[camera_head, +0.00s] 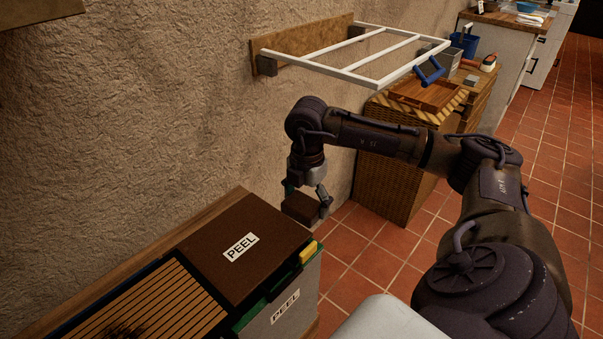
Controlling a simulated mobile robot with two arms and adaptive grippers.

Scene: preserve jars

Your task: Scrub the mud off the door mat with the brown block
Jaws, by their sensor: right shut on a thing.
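The door mat (160,305) appears to be the slatted tan mat with a dark border at the lower left, cut off by the bottom edge. A dark mud patch (125,331) lies on it near that edge. My right gripper (307,197) points down and is shut on the brown block (299,208). It holds the block beyond the far right corner of the dark brown PEEL lid, to the right of the mat and apart from it. My left gripper is not in view.
The PEEL bin (285,306) with its brown lid (240,232) stands right beside the mat. A white wall rack (350,70) hangs behind my arm. Wicker cabinets with a wooden tray (426,96) and a blue bucket (464,43) stand farther back. Tiled floor is open at right.

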